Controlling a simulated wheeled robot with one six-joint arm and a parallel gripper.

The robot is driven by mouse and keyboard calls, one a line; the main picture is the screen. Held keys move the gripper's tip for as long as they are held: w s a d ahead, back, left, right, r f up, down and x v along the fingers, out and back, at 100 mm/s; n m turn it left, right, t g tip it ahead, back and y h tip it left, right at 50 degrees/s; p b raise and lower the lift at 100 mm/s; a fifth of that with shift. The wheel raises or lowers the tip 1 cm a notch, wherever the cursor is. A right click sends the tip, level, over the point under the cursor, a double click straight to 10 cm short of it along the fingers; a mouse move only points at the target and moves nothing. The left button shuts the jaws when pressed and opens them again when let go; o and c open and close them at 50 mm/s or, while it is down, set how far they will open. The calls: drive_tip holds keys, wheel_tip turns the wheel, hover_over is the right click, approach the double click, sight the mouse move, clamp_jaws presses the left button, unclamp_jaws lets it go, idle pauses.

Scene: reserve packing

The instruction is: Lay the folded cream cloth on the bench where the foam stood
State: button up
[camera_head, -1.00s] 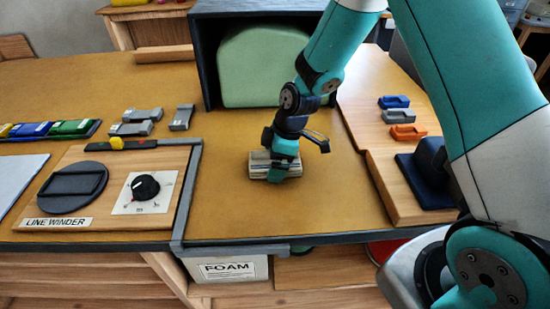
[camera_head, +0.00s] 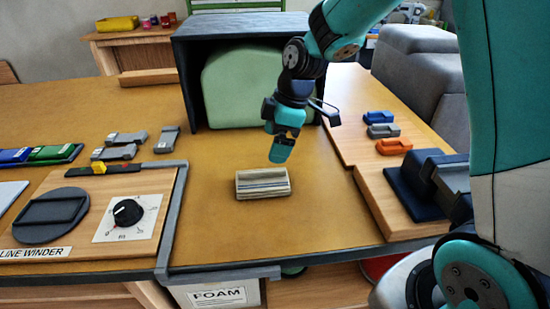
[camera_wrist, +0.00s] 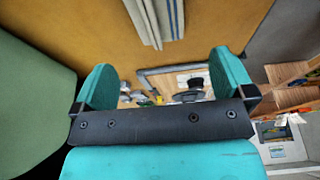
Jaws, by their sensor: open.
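The folded cream cloth (camera_head: 263,183) with dark stripes lies flat on the bench (camera_head: 220,235), in front of a dark open-fronted box. My gripper (camera_head: 282,148) is above and behind the cloth, apart from it. In the wrist view my gripper (camera_wrist: 165,85) has its two teal fingers spread with nothing between them. The cloth also shows in the wrist view (camera_wrist: 155,20), beyond the fingers at the top. A bin labelled FOAM (camera_head: 218,294) sits below the bench's front edge.
A pale green block (camera_head: 245,85) fills the dark box (camera_head: 190,70) behind my gripper. The line winder board (camera_head: 85,215) is left of the cloth. A raised wooden board (camera_head: 385,205) with coloured clips and a navy device (camera_head: 420,185) is at right. Bench around the cloth is clear.

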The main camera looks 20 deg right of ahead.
drive_tip(key=s+a+r+m, duration=0.2)
drive_tip(key=s+r, duration=0.1)
drive_tip(key=s, duration=0.4)
drive_tip(key=s+a+r+m, duration=0.2)
drive_tip(key=s+a+r, duration=0.1)
drive_tip(key=s, duration=0.5)
drive_tip(key=s+a+r+m+g+y, duration=0.1)
drive_tip(key=s+a+r+m, duration=0.1)
drive_tip(key=s, duration=0.6)
drive_tip(key=shift+s+a+r+m, duration=0.25)
drive_tip(key=shift+r+m, duration=0.35)
drive_tip(key=shift+r, duration=0.05)
